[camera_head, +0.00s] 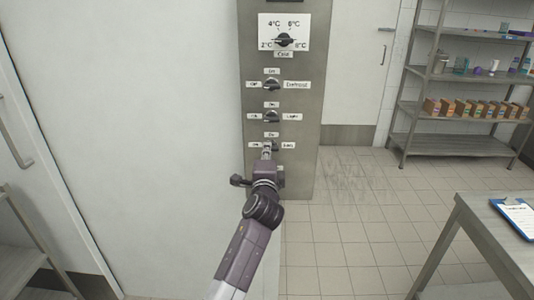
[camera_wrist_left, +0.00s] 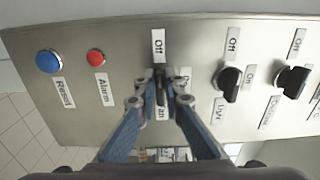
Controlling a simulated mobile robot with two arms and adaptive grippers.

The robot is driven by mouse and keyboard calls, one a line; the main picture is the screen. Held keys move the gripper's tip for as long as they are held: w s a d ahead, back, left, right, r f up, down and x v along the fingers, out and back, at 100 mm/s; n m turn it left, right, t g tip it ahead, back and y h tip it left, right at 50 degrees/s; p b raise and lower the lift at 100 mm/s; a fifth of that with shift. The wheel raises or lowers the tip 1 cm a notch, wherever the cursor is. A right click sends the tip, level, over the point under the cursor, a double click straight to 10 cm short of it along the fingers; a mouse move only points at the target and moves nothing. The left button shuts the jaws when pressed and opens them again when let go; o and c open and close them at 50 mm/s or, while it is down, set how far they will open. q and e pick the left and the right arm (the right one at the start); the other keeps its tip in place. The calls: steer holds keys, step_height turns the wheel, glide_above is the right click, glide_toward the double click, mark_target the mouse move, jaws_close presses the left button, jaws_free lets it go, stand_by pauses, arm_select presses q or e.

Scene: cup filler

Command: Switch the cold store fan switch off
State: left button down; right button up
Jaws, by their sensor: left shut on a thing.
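The fan switch (camera_wrist_left: 160,74) is a small dark rotary knob on a grey metal control panel (camera_head: 307,170). In the head view it is the lowest knob of the column and is mostly hidden by my gripper. My left gripper (camera_head: 267,151) reaches up to it from below. In the left wrist view the fingertips (camera_wrist_left: 160,88) are closed on the knob's two sides. An "Off" label (camera_wrist_left: 158,46) sits directly above the knob there; the fan name label is partly covered by a finger. I cannot tell which way the knob points. My right gripper is out of view.
Above the fan switch are a light knob (camera_head: 271,116), another knob (camera_head: 271,85) and a temperature dial (camera_head: 284,40). A blue reset button (camera_wrist_left: 48,61) and red alarm button (camera_wrist_left: 95,57) share the panel. A table (camera_head: 480,212) and shelves (camera_head: 440,145) stand right.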

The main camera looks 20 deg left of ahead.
arm_select(q)
steer(key=shift+f, duration=0.1)
steer(key=c, duration=2)
jaws_free()
steer(key=shift+c, duration=0.2)
steer(key=v, duration=1.2)
